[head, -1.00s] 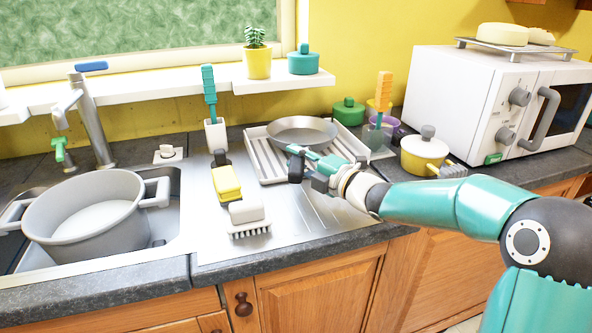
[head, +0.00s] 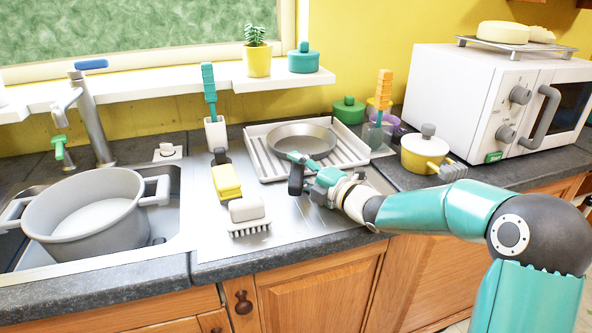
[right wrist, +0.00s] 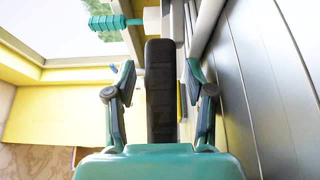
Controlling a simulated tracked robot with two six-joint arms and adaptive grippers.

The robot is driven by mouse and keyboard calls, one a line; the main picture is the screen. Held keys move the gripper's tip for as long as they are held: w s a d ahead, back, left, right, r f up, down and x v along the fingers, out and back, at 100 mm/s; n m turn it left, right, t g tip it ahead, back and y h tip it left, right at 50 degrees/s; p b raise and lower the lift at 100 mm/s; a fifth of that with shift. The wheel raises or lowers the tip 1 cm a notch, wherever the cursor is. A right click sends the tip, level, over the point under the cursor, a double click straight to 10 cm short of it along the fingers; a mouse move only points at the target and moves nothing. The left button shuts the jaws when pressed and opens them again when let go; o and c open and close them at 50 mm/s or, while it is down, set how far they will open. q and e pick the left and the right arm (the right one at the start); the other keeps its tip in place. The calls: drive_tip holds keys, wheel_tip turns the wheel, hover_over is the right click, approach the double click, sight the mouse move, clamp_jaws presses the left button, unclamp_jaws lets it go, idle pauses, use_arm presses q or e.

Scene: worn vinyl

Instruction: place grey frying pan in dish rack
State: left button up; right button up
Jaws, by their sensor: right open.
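The grey frying pan (head: 302,136) lies in the white dish rack (head: 262,165), over its slats, on the metal drainer. Its dark handle (head: 296,180) points toward the front edge of the counter. My right gripper (head: 304,172) is at the handle, in front of the rack. In the right wrist view the handle (right wrist: 160,95) stands between the two open fingers, with a gap on both sides. The pan's bowl cannot be made out there. My left gripper is not in view.
A large grey pot (head: 85,215) sits in the sink at left. A yellow sponge (head: 227,181) and a white brush (head: 247,212) stand left of the rack. A yellow pot (head: 423,155) and a white microwave (head: 490,95) are at right.

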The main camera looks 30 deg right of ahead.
drive_tip(key=b+v, duration=0.1)
drive_tip(key=v, duration=1)
drive_tip(key=shift+s+d, duration=0.1)
drive_tip(key=shift+s, duration=0.4)
drive_tip(key=shift+f, duration=0.1)
